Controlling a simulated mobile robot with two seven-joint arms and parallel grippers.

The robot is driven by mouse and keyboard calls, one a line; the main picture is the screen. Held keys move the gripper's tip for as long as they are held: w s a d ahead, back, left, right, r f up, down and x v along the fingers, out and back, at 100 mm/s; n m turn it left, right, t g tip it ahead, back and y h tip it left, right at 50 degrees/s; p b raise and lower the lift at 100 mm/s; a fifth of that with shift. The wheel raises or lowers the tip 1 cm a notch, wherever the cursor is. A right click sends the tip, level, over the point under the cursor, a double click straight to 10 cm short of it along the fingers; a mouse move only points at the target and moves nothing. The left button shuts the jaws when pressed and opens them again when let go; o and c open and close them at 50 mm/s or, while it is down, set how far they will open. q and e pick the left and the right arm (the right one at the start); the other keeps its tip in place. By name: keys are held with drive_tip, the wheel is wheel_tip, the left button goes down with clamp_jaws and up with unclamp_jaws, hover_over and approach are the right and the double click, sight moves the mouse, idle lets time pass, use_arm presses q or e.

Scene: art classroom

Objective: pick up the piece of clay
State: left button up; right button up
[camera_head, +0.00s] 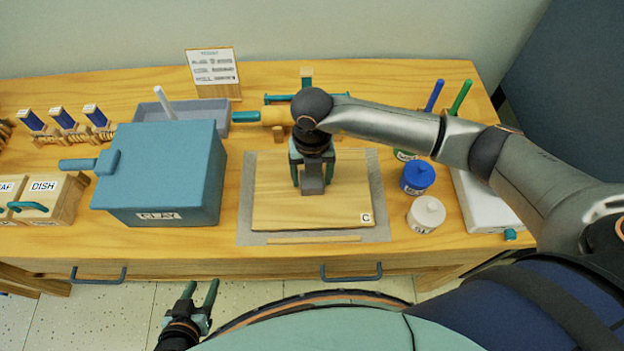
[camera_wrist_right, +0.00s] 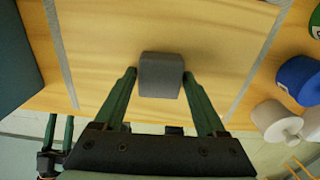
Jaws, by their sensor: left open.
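The piece of clay (camera_head: 313,185) is a small dark grey block over the wooden board (camera_head: 280,215) marked C. It also shows in the right wrist view (camera_wrist_right: 160,75). My right gripper (camera_head: 312,181) points down over the board with one finger on each side of the clay. The fingertips are very close to the clay's sides; whether they touch or grip it, I cannot tell. Whether the clay rests on the board is also unclear. My left gripper (camera_head: 202,297) is open and empty, low in front of the table.
A blue box labelled CLAY (camera_head: 165,185) stands left of the board. A blue jar (camera_head: 417,178) and a white jar (camera_head: 426,214) stand to its right. A rolling pin (camera_head: 275,116) and a grey tray (camera_head: 205,110) lie behind. A thin wooden strip (camera_head: 314,239) lies along the front.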

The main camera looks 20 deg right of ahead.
clamp_jaws()
idle(0.3)
drive_tip(key=shift+r, duration=0.1)
